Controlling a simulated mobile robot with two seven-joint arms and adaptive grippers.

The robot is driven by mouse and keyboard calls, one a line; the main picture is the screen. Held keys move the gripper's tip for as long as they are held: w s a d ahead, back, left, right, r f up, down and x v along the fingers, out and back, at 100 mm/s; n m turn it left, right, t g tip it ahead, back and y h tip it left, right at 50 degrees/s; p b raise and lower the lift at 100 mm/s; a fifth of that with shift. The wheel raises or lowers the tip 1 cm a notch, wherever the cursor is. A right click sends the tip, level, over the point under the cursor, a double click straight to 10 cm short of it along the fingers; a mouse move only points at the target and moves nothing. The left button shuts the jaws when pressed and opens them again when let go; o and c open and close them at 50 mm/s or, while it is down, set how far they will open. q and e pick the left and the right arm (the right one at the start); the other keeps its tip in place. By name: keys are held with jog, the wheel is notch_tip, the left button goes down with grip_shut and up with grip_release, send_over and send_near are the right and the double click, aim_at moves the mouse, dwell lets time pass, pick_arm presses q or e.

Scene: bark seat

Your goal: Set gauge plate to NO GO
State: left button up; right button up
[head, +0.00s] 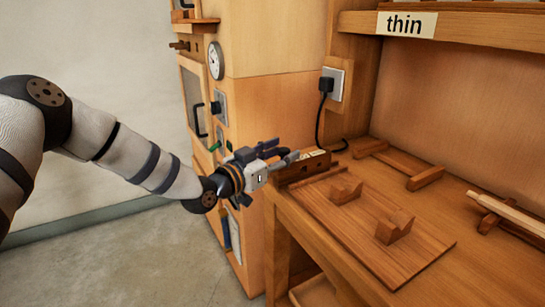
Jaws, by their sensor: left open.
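My left gripper (285,153) reaches in from the left with its fingers spread and empty. Its fingertips are beside a small wooden block or box (303,168) at the left back corner of the bench. A pale, label-like piece (314,154) shows on top of that box, partly behind the fingers. Its lettering is too small to read. I cannot tell for sure whether this is the gauge plate, and no NO GO marking is legible. My right gripper is not in view.
The wooden bench (432,203) carries a board (362,228) with two notched blocks (346,191). A "thin" sign (406,25) hangs on the shelf above. A black plug with cable (326,85) runs down behind the box. A cabinet with dial (216,60) stands at left.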

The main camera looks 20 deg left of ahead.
pick_arm(q)
jog(key=v, duration=1.1)
jog(key=shift+s+r, duration=0.1)
jog(key=shift+s, duration=0.05)
jog(key=s+d+f+n+g+y+p, duration=0.1)
jog(key=s+d+f+g, duration=0.25)
jog(key=s+f, duration=0.5)
jog(key=s+d+f+n+g+y, duration=0.1)
jog(key=s+d+f+g, duration=0.35)
jog(key=f, duration=0.75)
jog(key=s+a+f+g+y, duration=0.1)
jog(key=s+f+g, duration=0.2)
jog(key=s, duration=0.8)
jog(key=s+a+f+n+g+y+p, duration=0.1)
jog(key=s+f+g, duration=0.2)
jog(key=s, duration=0.8)
jog(key=s+a+f+n+g+y, duration=0.1)
jog(key=s+g, duration=0.4)
jog(key=s, duration=0.6)
jog(key=shift+s+a+f+y+p, duration=0.4)
jog(key=shift+a+f+y, duration=0.2)
jog(key=shift+f, duration=0.3)
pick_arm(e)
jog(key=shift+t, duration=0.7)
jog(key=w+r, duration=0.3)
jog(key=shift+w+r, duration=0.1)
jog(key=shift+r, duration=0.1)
